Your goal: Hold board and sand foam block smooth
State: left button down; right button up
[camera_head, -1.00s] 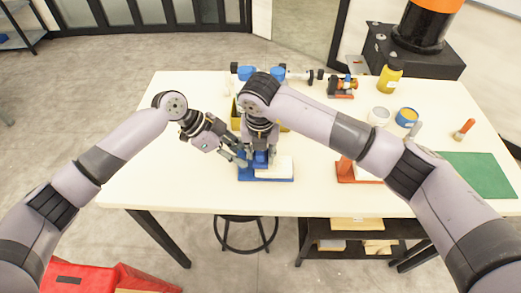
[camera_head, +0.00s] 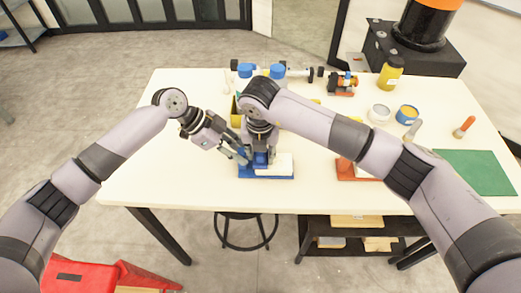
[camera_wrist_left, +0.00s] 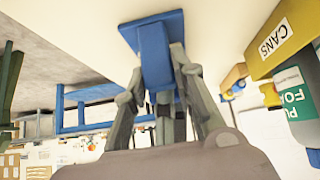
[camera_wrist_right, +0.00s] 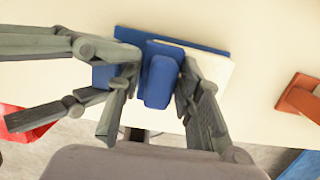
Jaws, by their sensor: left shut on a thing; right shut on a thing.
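A blue board (camera_head: 280,178) lies flat near the table's front edge, with a pale foam block (camera_head: 279,163) on it; the foam also shows in the right wrist view (camera_wrist_right: 212,72). My left gripper (camera_head: 242,156) is shut on an upright blue part (camera_wrist_left: 156,55) at the board's left end. My right gripper (camera_wrist_right: 163,85) points down and is shut on a blue sanding block (camera_wrist_right: 160,82), over the foam's left part. Whether the sanding block touches the foam is hard to tell. The two grippers are close together, side by side.
A red-orange stand (camera_head: 350,171) is right of the board, partly behind my right arm. A green mat (camera_head: 474,172), tubs, a yellow bottle (camera_head: 390,73) and a red-tipped tool (camera_head: 464,126) lie further right. A yellow cans bin (camera_wrist_left: 283,35) stands behind the grippers. The table's left side is clear.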

aim_at(288, 160)
jog(key=shift+f, duration=0.2)
jog(key=shift+d, duration=3.8)
jog(key=shift+a, duration=2.55)
jog(key=shift+s+a+f, duration=0.1)
jog(key=shift+a+f, duration=0.05)
jog(key=shift+a, duration=1.15)
jog(key=shift+r, duration=3.05)
jog(key=shift+r, duration=0.1)
